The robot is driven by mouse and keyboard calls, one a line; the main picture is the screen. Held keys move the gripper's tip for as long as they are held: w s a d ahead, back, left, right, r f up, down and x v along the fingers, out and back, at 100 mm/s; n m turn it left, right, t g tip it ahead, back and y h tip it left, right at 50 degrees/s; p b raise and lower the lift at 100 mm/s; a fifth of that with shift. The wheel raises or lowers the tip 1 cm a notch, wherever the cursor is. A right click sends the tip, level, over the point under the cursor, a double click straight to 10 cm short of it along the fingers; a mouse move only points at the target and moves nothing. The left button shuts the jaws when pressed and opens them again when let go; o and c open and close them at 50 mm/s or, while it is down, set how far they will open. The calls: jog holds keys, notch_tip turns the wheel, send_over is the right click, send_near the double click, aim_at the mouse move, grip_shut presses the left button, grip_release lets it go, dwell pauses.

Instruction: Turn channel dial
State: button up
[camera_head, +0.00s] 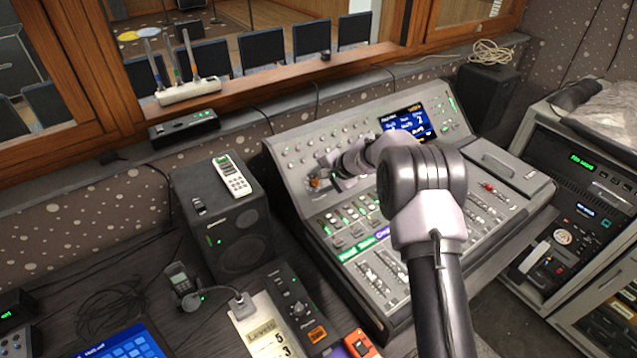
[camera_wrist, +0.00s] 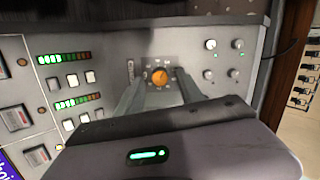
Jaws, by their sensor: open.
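The channel dial is an orange knob on the sloped upper panel of the grey mixing console (camera_head: 285,150). In the wrist view the orange dial (camera_wrist: 160,76) sits on a dark square plate with markings, just beyond the ends of my fingers. My gripper (camera_wrist: 160,88) is open, with one grey finger on each side of the dial's line. I cannot tell whether the fingers touch it. In the head view my gripper (camera_head: 325,178) reaches the console's left part, and the orange dial (camera_head: 314,183) shows small beside it.
Small white knobs (camera_wrist: 210,44) stand to the right of the dial. Lit level meters (camera_wrist: 70,103) and white buttons lie to its left. A black speaker (camera_head: 228,225) with a remote (camera_head: 232,177) on top stands left of the console. A screen (camera_head: 407,122) is at the console's back.

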jog(key=shift+w+a+f, duration=0.15)
jog(key=shift+a+f, duration=0.05)
jog(key=shift+f, duration=0.05)
grip_shut()
